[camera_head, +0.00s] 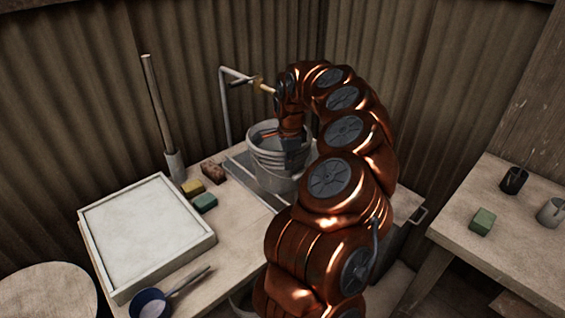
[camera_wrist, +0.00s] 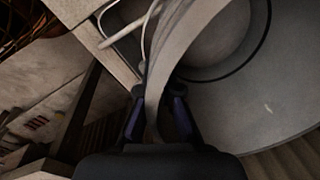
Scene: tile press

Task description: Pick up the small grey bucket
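The small grey bucket (camera_head: 268,160) stands roughly upright at the metal sink area at the back of the worktable in the head view. Its handle lies along the rim. My gripper (camera_head: 291,143) is at the bucket's right rim, partly hidden by my own arm. In the wrist view, my gripper (camera_wrist: 158,98) has one finger on each side of the bucket wall, and the wall fills the gap between the fingertips.
A tap (camera_head: 240,79) stands just behind the bucket. A brick (camera_head: 212,172), a yellow sponge (camera_head: 193,187) and a green sponge (camera_head: 204,203) lie left of it. A white-topped tray (camera_head: 145,232) and a blue pan (camera_head: 150,304) are at front left. A side table (camera_head: 510,245) stands right.

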